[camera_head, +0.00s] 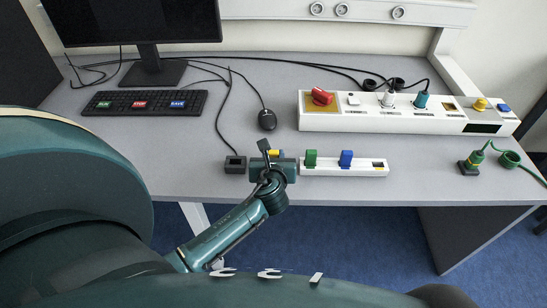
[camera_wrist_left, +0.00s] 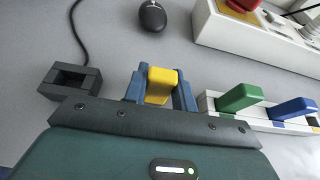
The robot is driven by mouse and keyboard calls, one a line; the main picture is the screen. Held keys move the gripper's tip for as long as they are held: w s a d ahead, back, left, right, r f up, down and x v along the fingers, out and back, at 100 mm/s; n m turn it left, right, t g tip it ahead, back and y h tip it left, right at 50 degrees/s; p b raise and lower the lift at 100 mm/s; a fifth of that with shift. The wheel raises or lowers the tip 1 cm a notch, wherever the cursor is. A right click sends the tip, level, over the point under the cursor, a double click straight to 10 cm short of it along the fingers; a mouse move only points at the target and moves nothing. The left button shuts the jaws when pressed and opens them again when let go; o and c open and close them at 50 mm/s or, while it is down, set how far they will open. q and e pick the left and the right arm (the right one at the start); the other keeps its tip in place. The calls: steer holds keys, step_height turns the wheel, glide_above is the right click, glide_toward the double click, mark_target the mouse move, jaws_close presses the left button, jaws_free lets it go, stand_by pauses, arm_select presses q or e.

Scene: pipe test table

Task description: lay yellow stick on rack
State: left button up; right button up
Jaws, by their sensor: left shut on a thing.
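My left gripper (camera_head: 275,155) is shut on the yellow stick (camera_head: 275,152), just left of the white rack (camera_head: 345,173). In the left wrist view the yellow stick (camera_wrist_left: 159,85) sits between the two blue fingers (camera_wrist_left: 160,92); its lower part is hidden by my gripper. The rack, also in the left wrist view (camera_wrist_left: 207,103), holds a green stick (camera_head: 311,158) and a blue stick (camera_head: 346,158), both standing in it. A slot at its right end (camera_head: 378,165) looks empty. The rack's left end is close to my gripper. My right gripper does not show.
A small dark square holder (camera_head: 235,165) stands left of my gripper. A white panel (camera_head: 340,122) with plugs and a red knob (camera_head: 322,97) lies behind the rack. A mouse (camera_head: 267,120) and keyboard (camera_head: 146,103) are farther left.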

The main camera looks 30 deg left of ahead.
arm_select(q)
steer(key=o, duration=0.9)
steer(key=shift+o, duration=0.2)
steer(key=shift+s+d+r, duration=0.1)
steer(key=shift+s+r, duration=0.05)
steer(key=p+v, duration=0.2)
steer(key=v, duration=0.9)
steer(key=s+d+f+n+h, duration=0.2)
steer(key=s+d+n+h, duration=0.3)
steer(key=n, duration=0.8)
steer(key=s+d+f+n+h, duration=0.2)
steer(key=s+d+n+h, duration=0.3)
steer(key=n, duration=0.8)
steer(key=shift+d+f+n+h, duration=0.25)
steer(key=shift+d+n+h, duration=0.15)
steer(key=shift+d+h, duration=0.5)
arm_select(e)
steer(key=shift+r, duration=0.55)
